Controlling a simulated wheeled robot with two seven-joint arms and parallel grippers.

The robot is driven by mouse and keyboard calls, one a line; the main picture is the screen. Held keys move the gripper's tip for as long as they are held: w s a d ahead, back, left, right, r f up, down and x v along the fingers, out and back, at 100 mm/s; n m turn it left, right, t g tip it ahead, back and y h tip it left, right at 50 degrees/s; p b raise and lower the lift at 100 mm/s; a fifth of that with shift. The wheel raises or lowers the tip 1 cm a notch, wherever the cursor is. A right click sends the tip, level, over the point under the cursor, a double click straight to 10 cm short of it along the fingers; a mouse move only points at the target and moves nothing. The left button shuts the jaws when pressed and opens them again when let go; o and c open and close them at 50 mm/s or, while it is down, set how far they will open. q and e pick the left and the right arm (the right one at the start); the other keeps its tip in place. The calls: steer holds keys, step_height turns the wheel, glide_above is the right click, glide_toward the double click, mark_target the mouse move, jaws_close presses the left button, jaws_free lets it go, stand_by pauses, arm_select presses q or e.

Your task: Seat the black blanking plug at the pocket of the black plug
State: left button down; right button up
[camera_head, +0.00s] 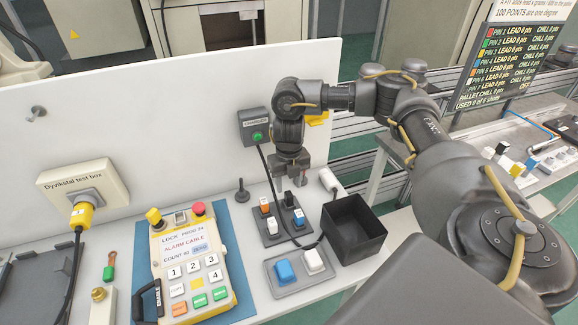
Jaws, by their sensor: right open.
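My right gripper (291,179) points down, open, above the back of a small dark tray (284,239). A black knobbed peg (242,193) stands on the table left of the gripper. I cannot tell which of these black parts is the blanking plug, and its pocket is not clear. My left gripper is not in view.
An open black bin (353,228) stands right of the tray. A grey tray (286,291) with blue and white blocks lies in front. A keypad box (190,262) is at left. A dark cable (268,178) hangs beside my gripper. A white panel (180,110) stands behind.

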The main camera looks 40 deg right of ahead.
step_height(320, 180, up, 8)
steer(key=shift+p, duration=0.3)
steer(key=shift+s+r, duration=0.1)
steer(key=shift+r, duration=0.05)
stand_by(0.4)
